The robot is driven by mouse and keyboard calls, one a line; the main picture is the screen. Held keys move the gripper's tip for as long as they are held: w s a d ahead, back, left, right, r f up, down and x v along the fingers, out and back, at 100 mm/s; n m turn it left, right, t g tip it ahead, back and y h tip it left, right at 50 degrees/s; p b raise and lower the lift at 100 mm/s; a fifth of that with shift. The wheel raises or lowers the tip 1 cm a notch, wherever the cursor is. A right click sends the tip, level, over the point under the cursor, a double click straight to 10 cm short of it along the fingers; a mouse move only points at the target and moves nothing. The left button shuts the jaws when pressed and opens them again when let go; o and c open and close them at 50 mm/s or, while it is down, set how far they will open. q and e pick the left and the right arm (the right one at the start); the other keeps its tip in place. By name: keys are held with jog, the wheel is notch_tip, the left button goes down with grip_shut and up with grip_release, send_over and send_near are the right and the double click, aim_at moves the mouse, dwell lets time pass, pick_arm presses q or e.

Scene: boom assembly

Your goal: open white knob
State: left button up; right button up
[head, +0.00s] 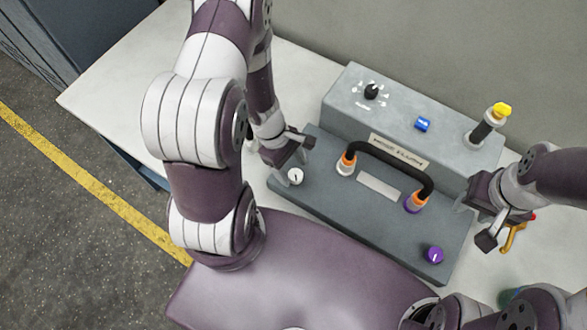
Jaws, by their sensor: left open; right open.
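The white knob (295,177) sits at the left end of the lower deck of a grey control box (330,205). It shows a small dark mark on its face. My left gripper (292,152) is open just above and behind the white knob in the picture, pointing down over the box's left end. Whether it touches anything cannot be told. My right gripper (474,226) is open beside the right end of the box, apart from the white knob.
A purple knob (435,255), black dial (371,91), blue switch (423,124) and yellow-topped lever (488,124) are on the box. An orange-yellow object (513,238) lies right. The white table (110,95) is clear at left.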

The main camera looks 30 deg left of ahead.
pick_arm(q)
jog(key=shift+x, duration=0.85)
jog(key=c, duration=1.1)
jog(key=shift+o, duration=0.2)
jog(key=shift+f+n+t+b, duration=0.2)
jog(key=shift+n+t+b, duration=0.3)
jog(key=shift+n+b, duration=1.05)
jog(key=n+t+b, duration=0.1)
jog(key=n+b, duration=0.1)
jog(key=b, duration=0.1)
jog(key=shift+s+n, duration=0.15)
jog(key=shift+n, duration=0.1)
jog(key=shift+r+n+t+b, duration=0.2)
jog(key=shift+n+t+b, duration=0.3)
jog(key=shift+n+b, duration=0.45)
jog(key=shift+r+n, duration=0.1)
jog(key=shift+n, duration=0.15)
jog(key=o, duration=1.1)
jog(key=shift+s, duration=0.1)
jog(key=shift+c, duration=0.2)
